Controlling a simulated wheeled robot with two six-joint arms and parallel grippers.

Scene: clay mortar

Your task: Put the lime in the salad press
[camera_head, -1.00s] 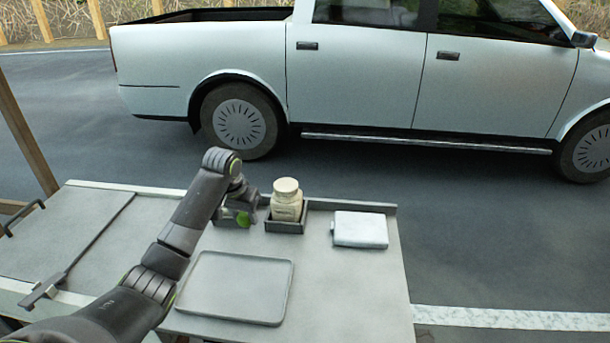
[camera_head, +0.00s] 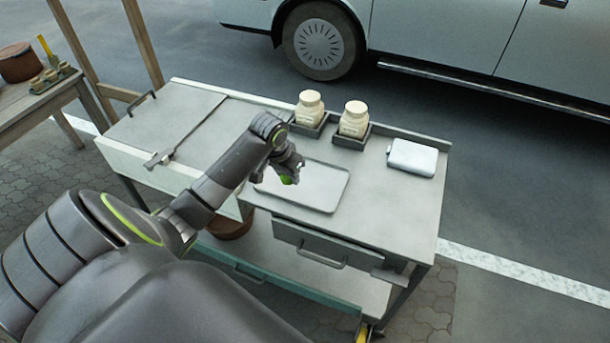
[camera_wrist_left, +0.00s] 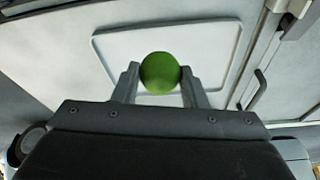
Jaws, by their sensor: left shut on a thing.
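The green lime (camera_wrist_left: 159,72) sits between the two fingers of my left gripper (camera_wrist_left: 160,80), which is shut on it. In the head view the lime (camera_head: 287,180) is partly hidden by my left gripper (camera_head: 292,173), held over the left part of the grey tray (camera_head: 328,187) on the cart. The tray is also behind the lime in the left wrist view (camera_wrist_left: 112,45). I cannot tell for sure which thing is the salad press. My right gripper is not in view.
Two cream jars (camera_head: 309,108) (camera_head: 354,119) stand in dark holders at the cart's back edge. A white box-like thing (camera_head: 412,158) lies to their right. A lid with a handle (camera_head: 140,103) covers the cart's left part. A wooden table (camera_head: 45,100) stands far left.

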